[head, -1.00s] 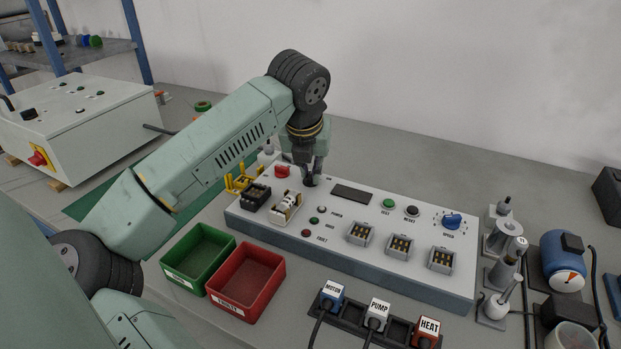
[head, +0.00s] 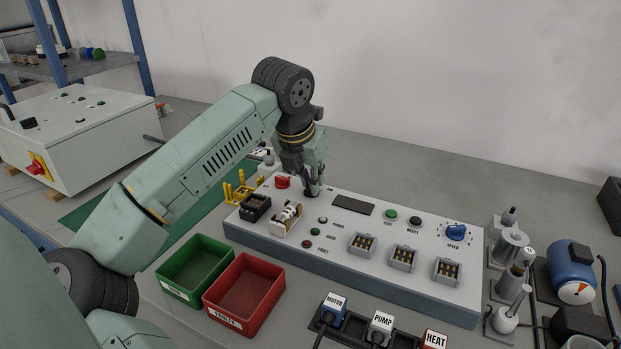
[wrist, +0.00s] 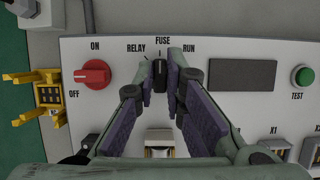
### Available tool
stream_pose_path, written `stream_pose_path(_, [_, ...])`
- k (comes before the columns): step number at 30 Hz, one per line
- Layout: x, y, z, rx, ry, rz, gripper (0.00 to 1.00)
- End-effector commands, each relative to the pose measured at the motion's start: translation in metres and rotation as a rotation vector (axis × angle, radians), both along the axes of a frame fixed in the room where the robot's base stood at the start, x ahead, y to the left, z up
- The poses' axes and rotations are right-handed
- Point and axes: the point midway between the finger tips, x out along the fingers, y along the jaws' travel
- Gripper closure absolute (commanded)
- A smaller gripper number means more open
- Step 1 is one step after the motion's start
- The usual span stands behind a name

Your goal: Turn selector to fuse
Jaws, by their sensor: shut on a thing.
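The selector (wrist: 160,76) is a black knob on the white panel (wrist: 226,102), with RELAY, FUSE and RUN printed around it. My gripper (wrist: 161,72) is shut on this knob, one finger on each side. In the wrist view the knob stands near upright below the FUSE label (wrist: 162,40); a short tick shows just above it. Its exact pointer direction is partly hidden by the fingers. In the head view my gripper (head: 312,190) reaches down to the panel's back edge and hides most of the knob.
A red ON/OFF knob (wrist: 96,74) sits left of the selector. A dark display (wrist: 242,74) and green TEST button (wrist: 303,76) lie to the right. A green bin (head: 195,268) and a red bin (head: 245,292) stand before the panel. A blue SPEED knob (head: 456,231) is farther right.

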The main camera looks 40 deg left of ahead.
Motion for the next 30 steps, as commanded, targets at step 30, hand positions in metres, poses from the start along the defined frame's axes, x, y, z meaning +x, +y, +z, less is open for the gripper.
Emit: stream_pose_path(30, [-0.024,-0.005,0.060,0.002,0.001,0.002,0.69])
